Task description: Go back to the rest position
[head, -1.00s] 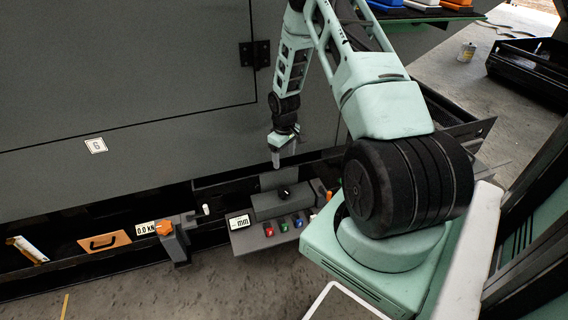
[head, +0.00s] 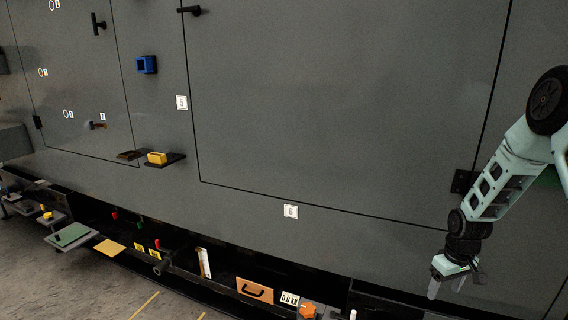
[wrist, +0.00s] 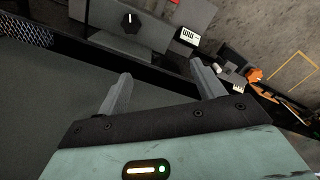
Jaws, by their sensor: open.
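My gripper (head: 447,287) hangs at the lower right of the head view, fingers pointing down, in front of the grey enclosure wall (head: 350,120). In the wrist view my gripper (wrist: 165,92) shows two grey fingers spread well apart with nothing between them. It is open and empty. A grey box with a black knob (wrist: 130,18) lies beyond the fingers in the wrist view, apart from them.
A low black shelf along the wall holds an orange panel with a handle (head: 254,290), an orange knob (head: 307,310) and a white-yellow piece (head: 204,263). A yellow block (head: 157,158) sits on a small wall ledge. Open floor (head: 110,290) lies at lower left.

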